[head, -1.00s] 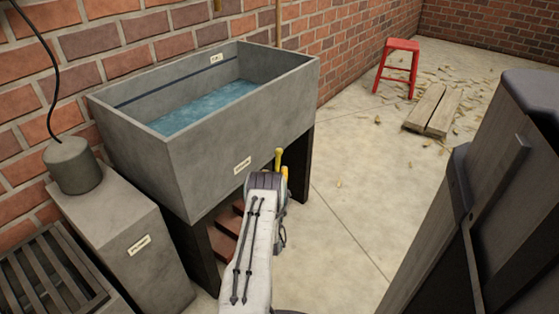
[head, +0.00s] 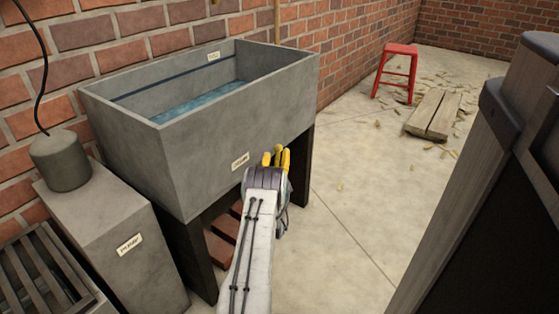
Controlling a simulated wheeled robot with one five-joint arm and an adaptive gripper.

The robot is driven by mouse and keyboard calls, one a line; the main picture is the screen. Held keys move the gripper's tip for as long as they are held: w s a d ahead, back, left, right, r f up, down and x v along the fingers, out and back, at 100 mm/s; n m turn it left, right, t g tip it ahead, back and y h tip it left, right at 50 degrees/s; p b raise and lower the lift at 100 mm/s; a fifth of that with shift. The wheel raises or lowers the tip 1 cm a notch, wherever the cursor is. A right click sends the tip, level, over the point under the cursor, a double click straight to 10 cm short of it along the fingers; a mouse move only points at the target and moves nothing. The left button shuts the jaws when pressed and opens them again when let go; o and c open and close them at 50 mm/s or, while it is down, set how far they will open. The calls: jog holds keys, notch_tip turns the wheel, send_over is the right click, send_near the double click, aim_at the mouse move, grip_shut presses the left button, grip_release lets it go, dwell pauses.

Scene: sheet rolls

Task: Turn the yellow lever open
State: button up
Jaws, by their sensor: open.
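The grey stone tub (head: 200,160) stands on dark legs against the brick wall, with blue water (head: 205,98) inside. My gripper (head: 276,158) is at the tub's front face near its right corner, seen from behind. Its two yellow fingers show apart, so it is open. A darker yellow piece (head: 278,149), likely the lever's end, shows between the fingers. Whether they touch it cannot be told. The rest of the lever and its mount are hidden behind my gripper and wrist.
A small label (head: 240,161) is on the tub's front. A grey block (head: 110,225) with a cylinder (head: 62,160) on it stands left. A red stool (head: 397,70) and a wooden pallet (head: 434,114) are far right. A dark wooden object (head: 500,180) fills the right edge.

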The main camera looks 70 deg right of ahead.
jog(key=shift+x, duration=0.8)
jog(key=shift+o, duration=0.3)
grip_shut()
jog(key=shift+d+y, duration=0.15)
jog(key=shift+y, duration=0.15)
jog(key=shift+s+d+f+m+y, duration=0.15)
jog(key=shift+d+f+m+y, duration=0.25)
jog(key=shift+m+y, duration=0.1)
jog(key=shift+c, duration=1.6)
grip_release()
jog(key=shift+o, duration=1.3)
jog(key=shift+r, duration=0.2)
